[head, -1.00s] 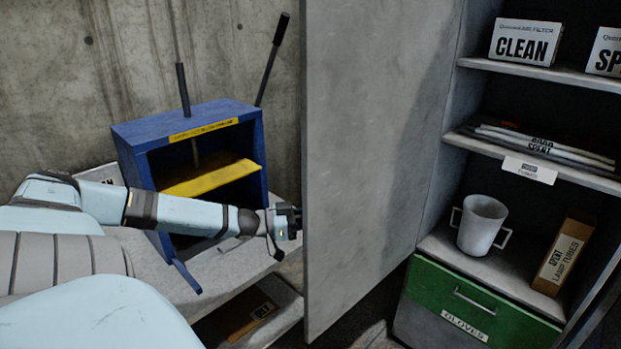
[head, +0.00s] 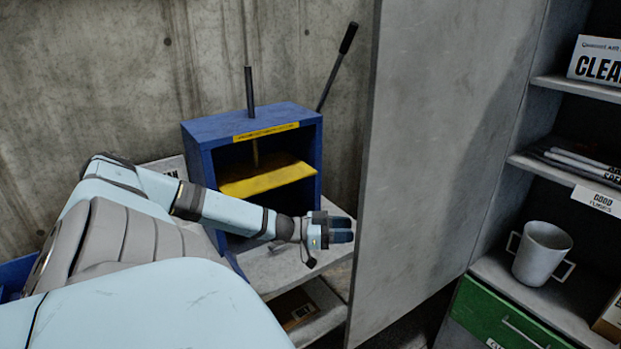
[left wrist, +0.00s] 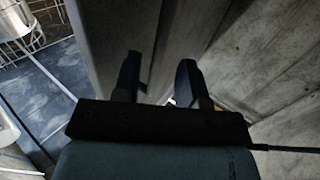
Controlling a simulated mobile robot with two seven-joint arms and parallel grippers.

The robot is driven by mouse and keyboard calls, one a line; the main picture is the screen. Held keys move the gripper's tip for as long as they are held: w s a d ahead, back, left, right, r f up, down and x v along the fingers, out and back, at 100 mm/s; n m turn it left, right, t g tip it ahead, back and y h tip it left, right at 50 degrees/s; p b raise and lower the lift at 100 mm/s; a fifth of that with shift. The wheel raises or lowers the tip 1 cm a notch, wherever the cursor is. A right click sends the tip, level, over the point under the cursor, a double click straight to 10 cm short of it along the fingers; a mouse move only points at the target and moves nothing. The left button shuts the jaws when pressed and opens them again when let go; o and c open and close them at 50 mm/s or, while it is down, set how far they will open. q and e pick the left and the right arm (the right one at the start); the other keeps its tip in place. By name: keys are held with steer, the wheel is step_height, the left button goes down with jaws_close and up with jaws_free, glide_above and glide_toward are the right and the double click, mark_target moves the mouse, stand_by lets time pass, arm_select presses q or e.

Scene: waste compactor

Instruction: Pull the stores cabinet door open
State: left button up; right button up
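The stores cabinet door (head: 430,150) is a tall grey panel. It stands open, swung out to the left of the cabinet's shelves, and its free edge is nearest my left gripper. My left gripper (head: 343,230) is just left of that edge in the head view; I cannot tell whether it touches it. In the left wrist view the two dark fingers (left wrist: 158,78) are apart, with no handle visible between them. A grey panel (left wrist: 105,40) rises beside the left finger. No door handle shows in the head view. My right gripper is not in view.
The cabinet shelves hold a CLEAN box (head: 597,60), a white two-handled mug (head: 542,252) and a green drawer (head: 505,318) below. A blue compactor (head: 205,140) with a yellow plate stands on a grey bench (head: 285,268) behind my left arm. A concrete wall closes the back.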

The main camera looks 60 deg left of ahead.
arm_select(q)
steer(key=p+v, duration=0.2)
steer(key=v, duration=0.7)
steer(key=shift+s, duration=0.2)
steer(key=shift+f, duration=0.1)
